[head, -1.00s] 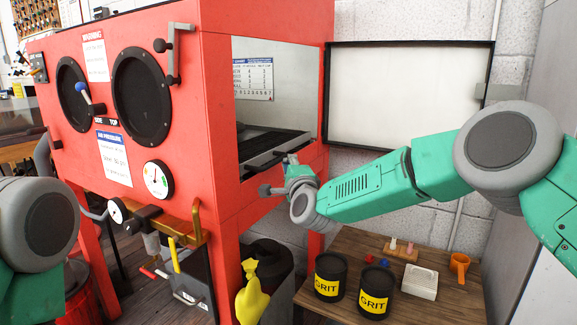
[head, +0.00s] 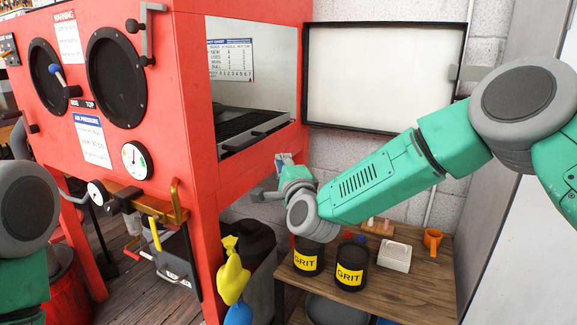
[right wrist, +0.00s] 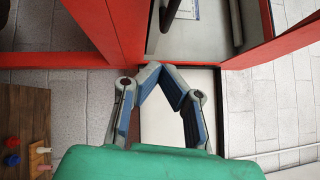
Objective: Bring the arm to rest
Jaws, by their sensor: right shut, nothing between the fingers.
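My right arm reaches in from the right of the head view. Its gripper (head: 268,188) is beside the red blast cabinet (head: 190,185), just outside and below the sill of the open side. In the right wrist view the fingers (right wrist: 163,76) are closed together at the tips, with nothing between them. My left arm shows only as a grey joint and green link at the left edge of the head view; its gripper is out of frame.
The open cabinet door (head: 384,78) stands behind my right arm.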

